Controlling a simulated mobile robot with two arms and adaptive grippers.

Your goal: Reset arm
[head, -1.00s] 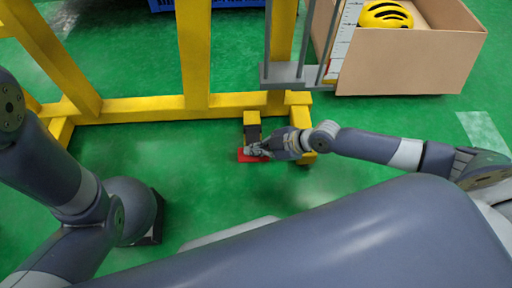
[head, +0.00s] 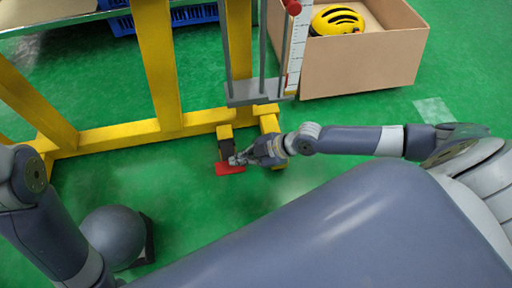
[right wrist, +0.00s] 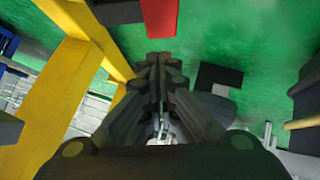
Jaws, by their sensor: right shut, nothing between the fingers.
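My right gripper (head: 238,159) is low at the foot of the yellow frame (head: 192,122), by a red pedal (head: 229,168) close to the floor. In the right wrist view its fingers (right wrist: 158,62) are shut with nothing between them. The red pedal (right wrist: 159,16) shows just beyond the fingertips there, and I cannot tell whether they touch it. My left arm shows at the left edge of the head view, but its gripper is not in view.
A cardboard box (head: 362,62) holding a yellow helmet (head: 338,21) stands at the back right. A grey carriage (head: 255,96) with rods and a white scale (head: 298,45) is on the frame. Blue crates (head: 122,25) are at the back.

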